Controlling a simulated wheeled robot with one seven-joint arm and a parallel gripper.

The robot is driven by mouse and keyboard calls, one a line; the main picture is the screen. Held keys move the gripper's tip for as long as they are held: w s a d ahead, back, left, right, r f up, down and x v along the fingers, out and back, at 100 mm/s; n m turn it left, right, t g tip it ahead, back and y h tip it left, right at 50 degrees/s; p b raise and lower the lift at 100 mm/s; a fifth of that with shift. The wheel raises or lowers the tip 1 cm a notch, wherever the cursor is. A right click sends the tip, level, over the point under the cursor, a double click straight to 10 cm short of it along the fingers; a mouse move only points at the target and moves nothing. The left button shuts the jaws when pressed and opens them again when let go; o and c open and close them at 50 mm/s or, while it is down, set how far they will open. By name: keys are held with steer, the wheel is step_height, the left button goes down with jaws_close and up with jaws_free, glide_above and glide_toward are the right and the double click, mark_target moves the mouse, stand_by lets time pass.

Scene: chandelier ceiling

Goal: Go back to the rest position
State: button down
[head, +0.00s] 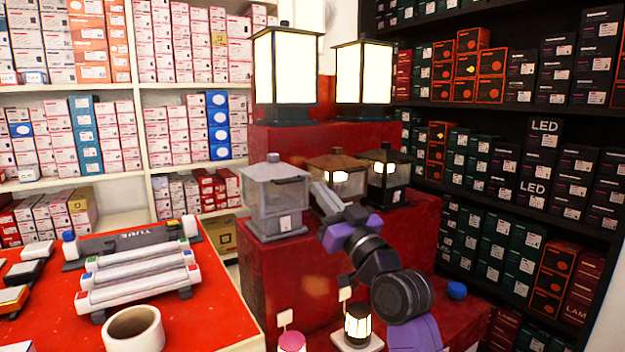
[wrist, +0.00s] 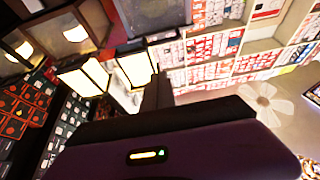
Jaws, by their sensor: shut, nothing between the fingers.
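My purple and dark grey arm rises from the lower right in the head view. My gripper (head: 322,192) is at its upper left end, in front of the red stepped display, just right of a grey lantern (head: 275,198). I cannot tell whether it touches the lantern. In the wrist view my gripper (wrist: 157,92) shows as dark fingers close together, shut with nothing between them. Lit lanterns (wrist: 135,68) appear beyond the fingers there.
The red display (head: 290,138) holds lit lanterns on top and brown (head: 338,172) and black (head: 385,172) ones midway. Small lamps (head: 357,325) stand below. A red table (head: 215,318) with white tube lamps (head: 135,270) and a tape roll (head: 133,328) is left. Boxed shelves line both sides.

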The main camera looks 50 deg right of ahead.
steer(key=shift+s+a+f, duration=0.2)
steer(key=shift+s+f, duration=0.1)
steer(key=shift+s, duration=0.25)
